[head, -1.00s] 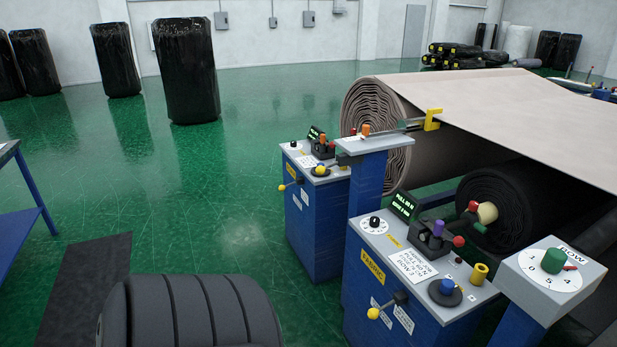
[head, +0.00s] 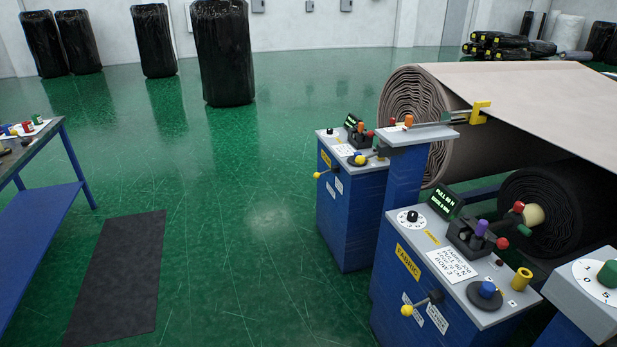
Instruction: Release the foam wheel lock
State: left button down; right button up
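Neither gripper is in view. No part in view can be read as a foam wheel lock. The near blue control cabinet (head: 395,300) carries a yellow label reading FABRIC, a lit display (head: 446,202), a lever with a yellow ball (head: 406,311) and a purple-topped part (head: 481,228). A similar blue cabinet (head: 345,215) stands behind it, with its own yellow-ball lever (head: 317,175); its label is too small to read. A dark roll (head: 545,210) lies beside the near cabinet, with a red-knobbed part (head: 519,207) at its end.
A large beige roll (head: 408,95) lies behind the cabinets. A grey dial box (head: 590,300) is at the lower right. A blue bench (head: 35,225) stands at left, with a dark mat (head: 118,275) on the floor beside it. Green floor (head: 240,270) is open in the middle.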

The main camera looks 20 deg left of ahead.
aim_at(315, 175)
jog(key=u, duration=0.65)
jog(key=i+j+u, duration=0.1)
jog(key=i, duration=0.4)
jog(key=i+j+u, duration=0.15)
jog(key=i, duration=0.4)
